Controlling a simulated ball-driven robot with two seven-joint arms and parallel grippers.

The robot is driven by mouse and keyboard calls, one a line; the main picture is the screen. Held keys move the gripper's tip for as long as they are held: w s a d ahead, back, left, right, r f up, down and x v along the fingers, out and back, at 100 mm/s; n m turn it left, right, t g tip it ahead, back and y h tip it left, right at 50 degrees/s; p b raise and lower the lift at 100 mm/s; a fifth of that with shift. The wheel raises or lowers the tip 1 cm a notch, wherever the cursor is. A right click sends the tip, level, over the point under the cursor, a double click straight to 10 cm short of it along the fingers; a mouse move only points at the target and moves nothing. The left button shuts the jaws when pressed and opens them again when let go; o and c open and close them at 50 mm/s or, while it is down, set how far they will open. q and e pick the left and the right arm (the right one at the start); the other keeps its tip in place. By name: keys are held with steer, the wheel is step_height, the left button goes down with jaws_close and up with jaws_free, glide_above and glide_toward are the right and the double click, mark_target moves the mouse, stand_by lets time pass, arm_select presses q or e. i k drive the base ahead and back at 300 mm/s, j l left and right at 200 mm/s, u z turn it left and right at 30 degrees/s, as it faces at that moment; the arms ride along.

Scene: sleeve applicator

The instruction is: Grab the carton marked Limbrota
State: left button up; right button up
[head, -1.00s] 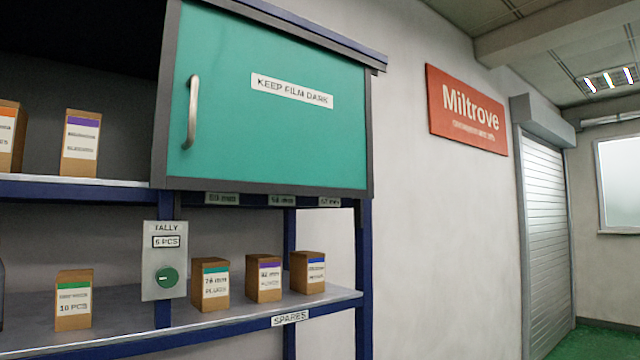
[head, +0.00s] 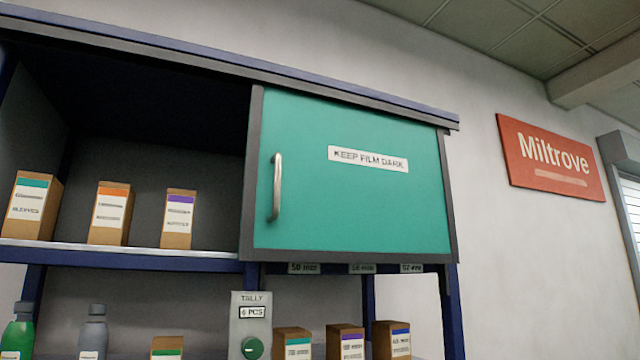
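No label that I can read as Limbrota shows; the small print on the cartons is too blurred. On the upper shelf stand a carton with a teal band (head: 32,207), one with an orange band (head: 110,214) and one with a purple band (head: 179,219). On the lower shelf stand a green-banded carton (head: 166,348), a teal-banded one (head: 293,343), a purple-banded one (head: 346,342) and a blue-banded one (head: 391,340), partly cut off by the picture's lower edge. Neither of my grippers is in view.
A teal sliding door (head: 350,215) with a metal handle (head: 277,187) covers the right part of the upper shelf and hides what is behind it. A tally box (head: 250,318), a green bottle (head: 18,330) and a grey bottle (head: 93,332) are below.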

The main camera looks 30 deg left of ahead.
mark_target(111, 223)
steer(key=u, duration=1.9)
